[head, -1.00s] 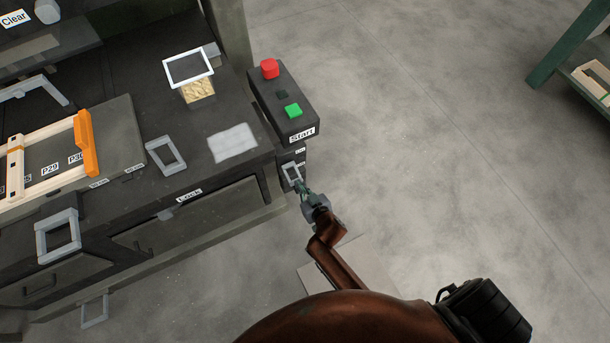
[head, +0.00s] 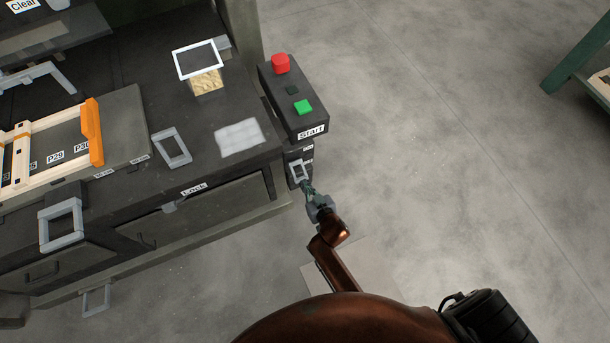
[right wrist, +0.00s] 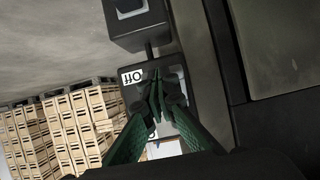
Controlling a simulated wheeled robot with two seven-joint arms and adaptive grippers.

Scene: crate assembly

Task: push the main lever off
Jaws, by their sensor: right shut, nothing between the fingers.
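The main lever (head: 299,172) is a pale grey frame-shaped handle on a dark box under the Start control box. My right gripper (head: 306,186) is just below the lever, with its fingertips close to the handle's lower edge. I cannot tell whether they touch. In the right wrist view the green fingers of my right gripper (right wrist: 155,88) are together with nothing between them, in front of the dark switch box. An Off label (right wrist: 131,76) shows upside down just left of the fingertips. The fingers hide much of the switch box. My left gripper is not in view.
The control box (head: 313,115) with a red button (head: 280,64) and green button (head: 304,107) stands above the lever. The dark workbench (head: 110,190) with several grey handles lies to the left. Stacked wooden crates (right wrist: 60,130) show in the wrist view.

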